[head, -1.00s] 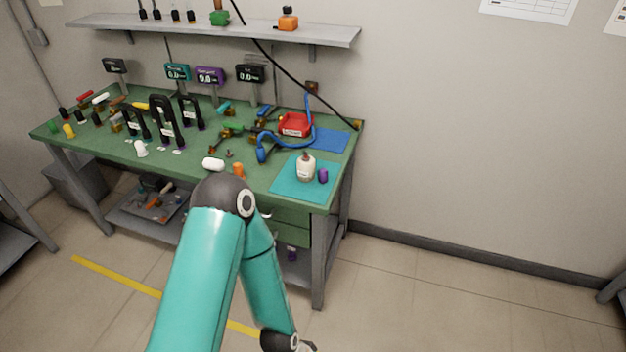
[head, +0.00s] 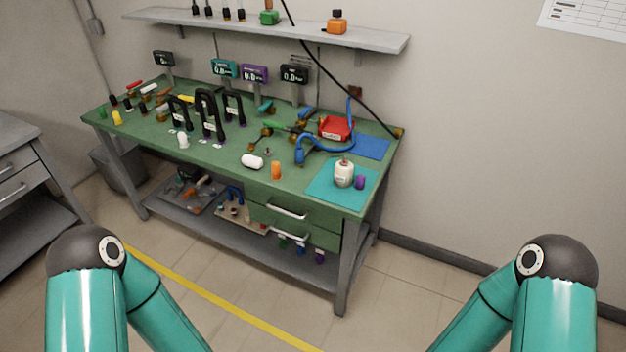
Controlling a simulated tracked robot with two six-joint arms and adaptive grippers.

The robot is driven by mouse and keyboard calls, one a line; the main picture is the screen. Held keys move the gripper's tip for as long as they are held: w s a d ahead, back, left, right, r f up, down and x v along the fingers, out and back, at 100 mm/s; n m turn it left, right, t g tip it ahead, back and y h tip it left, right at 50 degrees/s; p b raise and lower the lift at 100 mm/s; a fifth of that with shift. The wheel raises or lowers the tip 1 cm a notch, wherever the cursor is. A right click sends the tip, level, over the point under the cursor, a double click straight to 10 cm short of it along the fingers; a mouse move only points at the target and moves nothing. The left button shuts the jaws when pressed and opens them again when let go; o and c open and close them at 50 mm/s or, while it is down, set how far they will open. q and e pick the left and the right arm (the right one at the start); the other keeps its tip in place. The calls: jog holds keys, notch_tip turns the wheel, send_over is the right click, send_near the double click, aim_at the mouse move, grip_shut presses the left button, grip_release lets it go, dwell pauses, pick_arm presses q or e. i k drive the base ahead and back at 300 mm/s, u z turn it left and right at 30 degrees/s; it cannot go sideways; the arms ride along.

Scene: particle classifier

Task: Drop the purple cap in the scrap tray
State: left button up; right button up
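A small purple cap (head: 360,182) stands on the teal mat (head: 322,188) at the bench's right end, just right of a white bottle (head: 343,174). A red tray (head: 324,133) with a white label sits farther back on the bench; its label is too small to read, and it is the only tray on the bench top that looks like a scrap tray. Both of my arms show at the bottom, left and right, but their grippers are out of the picture.
The green workbench (head: 225,160) holds black arches (head: 208,110), small displays and loose caps. A blue hose (head: 330,150) curves in front of the red tray, beside a blue mat (head: 371,148). An orange cap (head: 276,170) stands near the front edge. Floor before the bench is clear.

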aim_at(334, 135)
jog(key=u, duration=0.3)
jog(key=i, duration=1)
jog(key=z, duration=0.05)
